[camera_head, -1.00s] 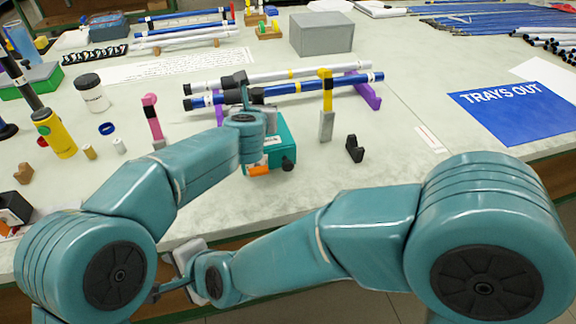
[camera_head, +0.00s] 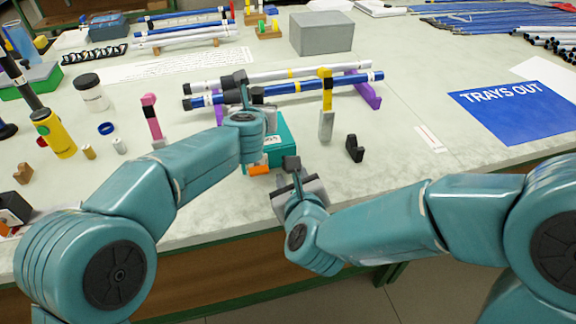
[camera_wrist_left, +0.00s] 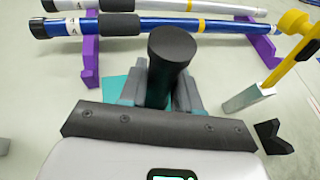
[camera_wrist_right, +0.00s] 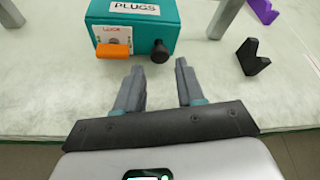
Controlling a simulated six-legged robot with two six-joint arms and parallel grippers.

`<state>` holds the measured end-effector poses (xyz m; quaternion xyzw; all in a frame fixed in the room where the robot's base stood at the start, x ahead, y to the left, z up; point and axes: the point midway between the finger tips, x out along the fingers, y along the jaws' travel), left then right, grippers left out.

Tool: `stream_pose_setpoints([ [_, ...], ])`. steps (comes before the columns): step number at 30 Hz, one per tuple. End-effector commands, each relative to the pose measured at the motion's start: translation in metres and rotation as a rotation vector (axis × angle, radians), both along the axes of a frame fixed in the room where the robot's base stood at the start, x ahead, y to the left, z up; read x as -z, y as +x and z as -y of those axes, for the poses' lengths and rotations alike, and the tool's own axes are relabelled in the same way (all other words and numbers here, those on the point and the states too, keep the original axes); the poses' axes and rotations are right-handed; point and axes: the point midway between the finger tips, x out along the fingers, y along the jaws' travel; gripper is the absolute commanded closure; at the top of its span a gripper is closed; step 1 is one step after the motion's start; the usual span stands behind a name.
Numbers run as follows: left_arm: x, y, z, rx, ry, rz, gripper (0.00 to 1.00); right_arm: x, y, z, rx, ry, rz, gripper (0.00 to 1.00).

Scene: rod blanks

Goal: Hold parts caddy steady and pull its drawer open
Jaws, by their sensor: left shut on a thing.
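The parts caddy is a teal box (camera_head: 284,132) labelled PLUGS, near the front edge of the table; it also shows in the right wrist view (camera_wrist_right: 165,18). Its front has a small card (camera_wrist_right: 115,33), an orange tab (camera_wrist_right: 113,51) and a black knob (camera_wrist_right: 159,51). No drawer gap shows. My left gripper (camera_wrist_left: 167,85) is shut on a thick black upright post (camera_wrist_left: 171,57) above the teal box. My right gripper (camera_wrist_right: 160,80) is open and empty, just in front of the knob, its fingers pointing at the box front.
Behind the caddy, long rods (camera_head: 320,87) rest on purple stands (camera_head: 369,95). A yellow-topped grey post (camera_head: 326,110) and a black V-shaped block (camera_head: 354,149) stand to the right. A pink-topped post (camera_head: 151,116) stands left.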

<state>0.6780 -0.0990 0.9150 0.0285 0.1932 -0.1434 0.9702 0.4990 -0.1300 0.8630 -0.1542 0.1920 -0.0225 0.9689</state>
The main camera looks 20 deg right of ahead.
Motion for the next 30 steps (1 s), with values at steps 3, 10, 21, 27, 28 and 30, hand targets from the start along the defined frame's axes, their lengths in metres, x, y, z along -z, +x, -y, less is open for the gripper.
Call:
stream_pose_setpoints([
  [3,-0.001,0.0,0.0,0.0,0.0,0.001,1.0,0.01,0.023,0.003,0.002,-0.001,-0.001,0.62],
  [10,-0.001,0.0,0.0,0.0,0.0,0.001,1.0,0.019,0.049,0.005,-0.002,-0.001,0.0,0.62],
  [21,-0.001,0.0,0.0,0.0,0.0,0.001,1.0,0.021,0.053,0.005,-0.003,-0.001,0.0,0.72],
  [27,-0.001,0.0,0.0,0.0,0.0,0.001,1.0,0.021,0.053,0.005,-0.003,-0.001,0.0,1.0],
  [28,-0.001,0.0,0.0,0.0,0.0,0.001,1.0,0.021,0.053,0.005,-0.004,-0.001,0.0,1.0],
  [30,-0.001,0.0,0.0,0.0,0.0,0.001,1.0,0.021,0.046,0.004,-0.005,-0.001,-0.001,1.0],
])
